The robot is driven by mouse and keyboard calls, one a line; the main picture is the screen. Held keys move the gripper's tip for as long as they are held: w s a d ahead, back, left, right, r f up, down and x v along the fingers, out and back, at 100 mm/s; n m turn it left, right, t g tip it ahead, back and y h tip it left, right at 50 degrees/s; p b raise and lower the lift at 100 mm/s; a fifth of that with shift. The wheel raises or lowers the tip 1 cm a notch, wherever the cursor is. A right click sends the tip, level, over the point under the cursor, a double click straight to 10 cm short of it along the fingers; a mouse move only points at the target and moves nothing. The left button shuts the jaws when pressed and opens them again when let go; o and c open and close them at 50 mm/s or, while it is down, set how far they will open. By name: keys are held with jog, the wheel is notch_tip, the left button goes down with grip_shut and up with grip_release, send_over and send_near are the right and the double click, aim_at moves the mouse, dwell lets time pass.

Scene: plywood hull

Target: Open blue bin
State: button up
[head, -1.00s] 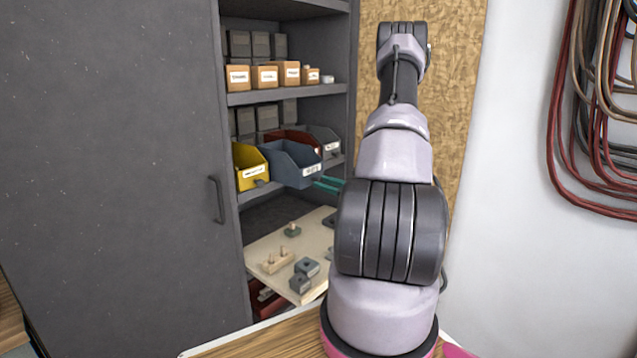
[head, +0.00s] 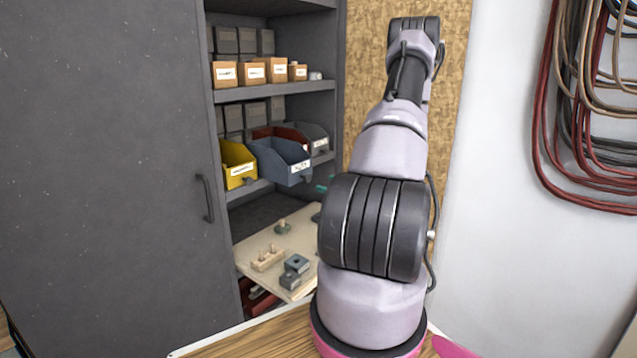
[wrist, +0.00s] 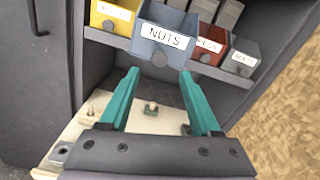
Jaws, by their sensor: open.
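The blue bin (head: 284,161) stands on the middle shelf of the cabinet, between a yellow bin and a red bin, and sticks out past the shelf edge in the head view. In the wrist view the blue bin (wrist: 165,38) bears a "NUTS" label and a round knob low on its front. My gripper (wrist: 161,72) has two green fingers spread apart with nothing between them. The fingertips are below and in front of the bin, apart from the knob as far as I can tell. In the head view my arm hides most of the gripper.
A yellow bin (wrist: 112,18) is at left; a red bin (wrist: 210,46) and a grey bin (wrist: 241,57) are at right. A pale board (head: 276,250) with several small parts lies below. The grey cabinet door (head: 110,150) with its handle (head: 205,198) is at left.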

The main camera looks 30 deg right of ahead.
jog(key=v, duration=0.4)
dwell(0.5)
jog(key=s+a+r+n+g+y, duration=0.2)
jog(key=a+r+n+g+y, duration=0.1)
jog(key=a+r+n+g, duration=0.65)
jog(key=s+a+r+n+g+y, duration=0.2)
jog(key=a+r+n+g+y, duration=0.25)
jog(key=a, duration=0.85)
jog(key=s+a+r+n+t+h, duration=0.2)
jog(key=s+r+n+h, duration=0.3)
jog(key=r+h, duration=0.1)
jog(key=s+a+r+n+t+h, duration=0.2)
jog(key=s+r+n+h, duration=0.2)
jog(key=r, duration=0.4)
jog(key=shift+s+r+n+h, duration=0.25)
jog(key=shift+s+n+h, duration=0.1)
jog(key=shift+n+h, duration=0.65)
jog(key=shift+a, duration=0.1)
